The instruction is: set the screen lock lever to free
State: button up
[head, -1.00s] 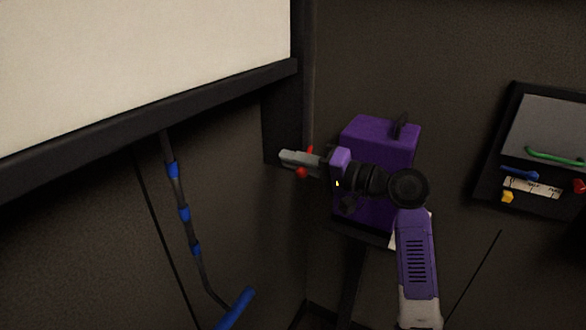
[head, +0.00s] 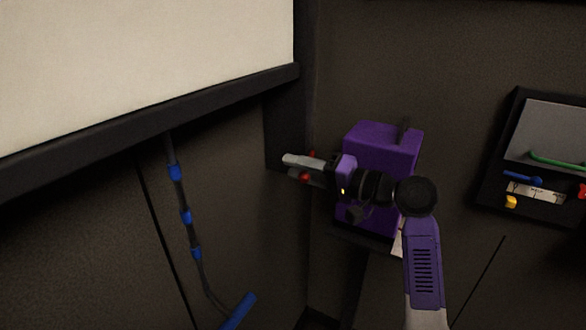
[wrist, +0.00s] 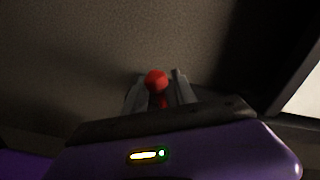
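A red knob on a short red stem, which looks like the screen lock lever (wrist: 156,80), stands between my two grey fingers in the wrist view. Gaps show between it and the fingers. In the head view, red parts show above and below the fingers of my gripper (head: 303,170), by the dark post at the screen's right side. The gripper is open around the knob and points left. The lever's base and any position marks are hidden by the gripper. The white screen (head: 140,70) fills the upper left in its dark frame.
A purple box (head: 385,140) stands behind my wrist, close to it. A wall panel (head: 555,135) with a green handle and coloured levers is at the right. A dark rod with blue bands (head: 185,215) hangs below the screen frame (head: 120,130).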

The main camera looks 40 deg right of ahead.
jog(key=v, duration=0.6)
jog(key=shift+s+b, duration=0.3)
jog(key=shift+b, duration=0.15)
jog(key=c, duration=0.3)
jog(key=shift+s+r+n, duration=0.1)
jog(key=shift+r+n, duration=0.1)
jog(key=shift+n, duration=0.1)
jog(key=c, duration=0.4)
jog(key=r+n, duration=0.1)
jog(key=n, duration=0.1)
jog(key=s+r+n, duration=0.1)
jog(key=n, duration=0.1)
jog(key=s+r+n+g, duration=0.1)
jog(key=r+n, duration=0.1)
jog(key=shift+s+a+p, duration=0.1)
jog(key=shift+s+p, duration=0.15)
jog(key=shift+p, duration=0.1)
grip_shut()
jog(key=s+r+n+h, duration=0.2)
jog(key=s+r+n, duration=0.25)
jog(key=n, duration=0.45)
jog(key=w+a+f+n+g+p, duration=0.1)
jog(key=w+f+p, duration=0.1)
jog(key=w+f, duration=0.4)
jog(key=shift+w+f, duration=0.2)
jog(key=shift+w, duration=1.35)
